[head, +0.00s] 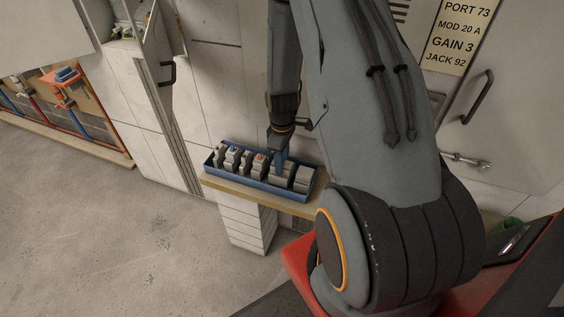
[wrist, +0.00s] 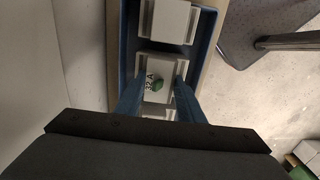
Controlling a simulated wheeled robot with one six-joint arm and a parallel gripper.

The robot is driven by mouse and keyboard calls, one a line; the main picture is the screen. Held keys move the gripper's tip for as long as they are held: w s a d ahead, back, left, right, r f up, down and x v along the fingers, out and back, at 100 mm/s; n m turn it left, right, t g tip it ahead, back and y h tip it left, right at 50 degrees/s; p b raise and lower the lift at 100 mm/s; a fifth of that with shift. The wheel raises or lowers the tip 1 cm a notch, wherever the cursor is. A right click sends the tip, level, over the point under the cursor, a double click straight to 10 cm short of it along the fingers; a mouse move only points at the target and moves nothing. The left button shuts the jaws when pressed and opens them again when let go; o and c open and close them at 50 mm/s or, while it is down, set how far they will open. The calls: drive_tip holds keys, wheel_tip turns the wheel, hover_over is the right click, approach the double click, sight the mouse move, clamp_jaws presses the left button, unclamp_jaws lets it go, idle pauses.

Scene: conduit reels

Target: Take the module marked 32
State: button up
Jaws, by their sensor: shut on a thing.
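In the wrist view the module marked 32 A (wrist: 162,66) is light grey with a green button, and sits between the two blue fingers of my gripper (wrist: 155,88). My gripper is shut on it. The module is in a blue tray (wrist: 129,45), in line with other grey modules. In the head view my gripper (head: 281,157) reaches down into the right half of the blue tray (head: 240,184), and its fingers partly hide what they hold. I cannot tell whether the module is lifted off the tray floor.
Another grey module (wrist: 168,20) stands just beyond the held one. The tray rests on a narrow wooden shelf (head: 221,187) against a pale wall. A labelled plate (head: 459,36) reads PORT 73, MOD 20 A, GAIN 3, JACK 92. Bare floor (head: 110,230) lies at the left.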

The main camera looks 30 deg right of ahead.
drive_tip(key=shift+r+p, duration=0.55)
drive_tip(key=shift+r, duration=0.2)
idle(0.4)
drive_tip(key=shift+r+p, duration=2.15)
drive_tip(key=shift+r, duration=0.8)
